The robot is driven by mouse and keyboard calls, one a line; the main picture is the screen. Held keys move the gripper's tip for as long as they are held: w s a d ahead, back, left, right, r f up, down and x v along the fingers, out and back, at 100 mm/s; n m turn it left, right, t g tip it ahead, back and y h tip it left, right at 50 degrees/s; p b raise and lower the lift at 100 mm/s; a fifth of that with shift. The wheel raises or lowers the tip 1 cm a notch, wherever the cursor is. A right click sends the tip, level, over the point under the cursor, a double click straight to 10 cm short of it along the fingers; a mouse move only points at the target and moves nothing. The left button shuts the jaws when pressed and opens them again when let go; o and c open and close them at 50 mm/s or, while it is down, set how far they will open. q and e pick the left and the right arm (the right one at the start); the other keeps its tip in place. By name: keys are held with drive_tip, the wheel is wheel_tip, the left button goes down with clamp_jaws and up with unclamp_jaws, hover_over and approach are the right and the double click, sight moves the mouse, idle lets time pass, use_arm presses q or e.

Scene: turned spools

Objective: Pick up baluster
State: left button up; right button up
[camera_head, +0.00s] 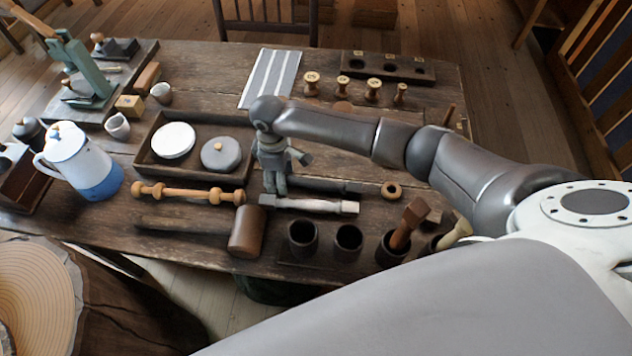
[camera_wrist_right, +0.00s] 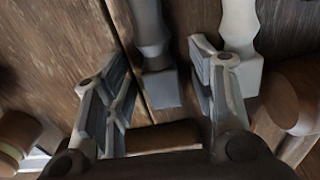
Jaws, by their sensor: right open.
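Two turned balusters lie side by side on the table: a dark grey one (camera_head: 335,186) and a pale one with square ends (camera_head: 315,205). My right gripper (camera_head: 275,184) points down at their left ends and hides part of the dark one. In the right wrist view, the gripper (camera_wrist_right: 160,75) is open, and the dark baluster (camera_wrist_right: 152,40) lies in the gap between its fingers. The pale baluster (camera_wrist_right: 240,35) lies beside the right finger, partly covered by it. I cannot tell whether the fingers touch either one. My left gripper is not in view.
A knobbed wooden rod (camera_head: 188,194) and a mallet (camera_head: 246,232) lie to the left and front. Dark cups (camera_head: 303,238) stand along the front edge. A tray (camera_head: 210,176) with two round lids is behind.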

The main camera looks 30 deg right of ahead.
drive_tip(key=shift+r, duration=0.1)
drive_tip(key=c, duration=1.1)
